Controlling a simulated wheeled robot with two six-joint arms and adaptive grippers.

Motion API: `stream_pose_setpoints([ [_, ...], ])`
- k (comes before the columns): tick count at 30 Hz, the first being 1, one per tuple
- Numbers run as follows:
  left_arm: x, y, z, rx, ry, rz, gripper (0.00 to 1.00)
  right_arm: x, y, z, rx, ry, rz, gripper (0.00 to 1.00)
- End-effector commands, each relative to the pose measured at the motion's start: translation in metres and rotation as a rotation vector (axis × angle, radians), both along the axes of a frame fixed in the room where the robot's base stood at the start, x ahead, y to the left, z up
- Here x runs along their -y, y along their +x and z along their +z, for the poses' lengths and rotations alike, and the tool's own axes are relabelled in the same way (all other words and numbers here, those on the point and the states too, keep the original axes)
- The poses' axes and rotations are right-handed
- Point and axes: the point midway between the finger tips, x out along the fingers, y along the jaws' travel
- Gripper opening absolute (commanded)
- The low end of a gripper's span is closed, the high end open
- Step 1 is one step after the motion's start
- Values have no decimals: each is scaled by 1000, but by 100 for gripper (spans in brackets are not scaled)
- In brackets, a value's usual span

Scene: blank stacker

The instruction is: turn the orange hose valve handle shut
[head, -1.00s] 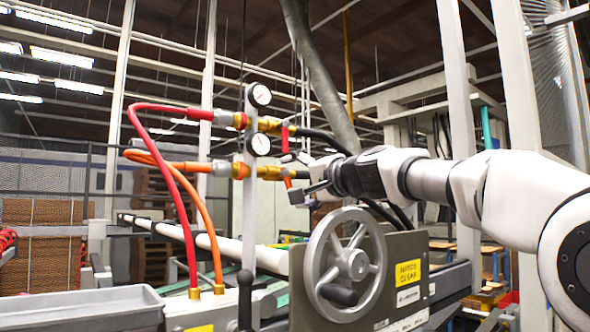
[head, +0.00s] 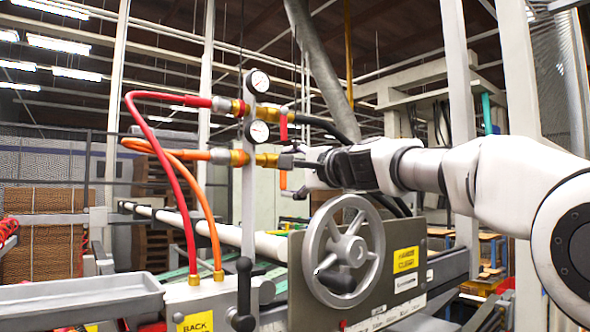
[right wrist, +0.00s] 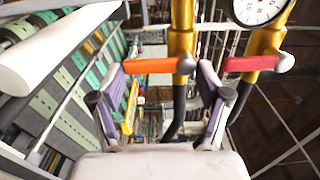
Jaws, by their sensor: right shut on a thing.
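The orange valve handle (head: 283,180) hangs down from the lower brass valve (head: 267,160), to which the orange hose (head: 205,217) connects. It also shows in the right wrist view (right wrist: 150,66), lying between the two purple-padded fingers. My right gripper (head: 290,176) comes in from the right and is shut on the orange handle. In the right wrist view my right gripper (right wrist: 161,82) has a finger at each end of the handle; exact contact is hard to see. My left gripper is not in view.
A red handle (head: 283,126) sits on the upper valve; it is close right of my fingers in the wrist view (right wrist: 248,64). Two gauges (head: 257,82) stand on the grey post. A handwheel (head: 343,250) is below my right gripper. A red hose (head: 170,170) loops left.

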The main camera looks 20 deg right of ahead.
Motion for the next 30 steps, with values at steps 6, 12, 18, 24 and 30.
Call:
stream_pose_setpoints([
  [6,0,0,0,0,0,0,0,0,-1,4,3,10,-1,41],
  [12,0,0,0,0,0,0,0,0,-1,3,3,7,0,86],
  [18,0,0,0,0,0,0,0,0,-1,2,2,6,0,86],
  [24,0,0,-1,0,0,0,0,1,0,1,11,-22,0,86],
  [30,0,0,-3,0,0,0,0,8,2,4,107,-288,1,86],
])
